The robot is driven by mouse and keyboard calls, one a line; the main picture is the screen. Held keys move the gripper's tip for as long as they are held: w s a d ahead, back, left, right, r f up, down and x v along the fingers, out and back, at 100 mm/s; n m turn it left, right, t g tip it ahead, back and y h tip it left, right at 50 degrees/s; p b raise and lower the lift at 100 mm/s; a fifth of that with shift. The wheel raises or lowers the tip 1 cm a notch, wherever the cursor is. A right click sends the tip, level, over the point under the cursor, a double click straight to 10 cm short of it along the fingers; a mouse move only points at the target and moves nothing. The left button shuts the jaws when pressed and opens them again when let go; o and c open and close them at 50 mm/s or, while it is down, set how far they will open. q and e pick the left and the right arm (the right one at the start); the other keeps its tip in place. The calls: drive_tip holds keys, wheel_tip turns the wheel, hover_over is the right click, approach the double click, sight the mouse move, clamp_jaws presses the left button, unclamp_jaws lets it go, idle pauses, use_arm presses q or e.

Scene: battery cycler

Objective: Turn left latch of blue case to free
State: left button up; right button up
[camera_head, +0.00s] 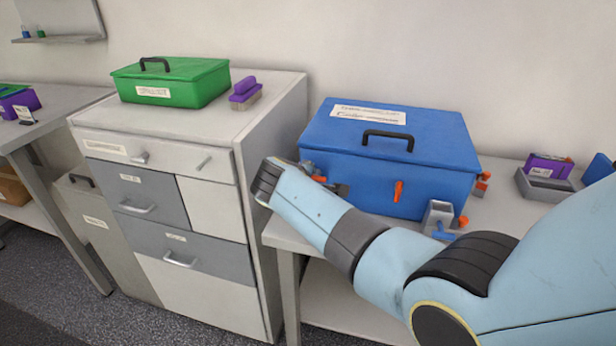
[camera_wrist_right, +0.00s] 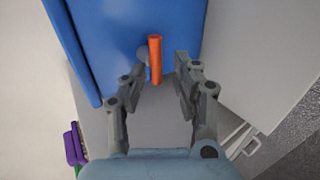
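The blue case (camera_head: 390,130) with a black handle stands on a bench against the wall. Its left orange latch (camera_head: 319,179) is at the left of the front face, partly hidden by my arm. A second orange latch (camera_head: 398,190) stands nearly upright farther right on that face. My right gripper (camera_head: 338,188) is at the left latch, mostly hidden behind my wrist. In the right wrist view my gripper (camera_wrist_right: 160,76) is open, with the orange latch (camera_wrist_right: 155,60) end between its fingertips and a gap on each side. The latch lies sideways along the case. My left gripper is not in view.
A drawer cabinet (camera_head: 200,190) with a green case (camera_head: 172,82) and a purple brush (camera_head: 245,92) stands left of the bench. A grey device (camera_head: 438,215) sits before the blue case's right end. A grey tray (camera_head: 545,186) lies farther right.

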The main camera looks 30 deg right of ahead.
drive_tip(key=shift+o, duration=0.7)
drive_tip(key=shift+s+f, duration=0.15)
drive_tip(key=shift+f, duration=0.05)
drive_tip(key=shift+d, duration=0.15)
drive_tip(key=shift+r, duration=0.1)
drive_tip(key=shift+d, duration=0.1)
wheel_tip(320, 180, up, 10)
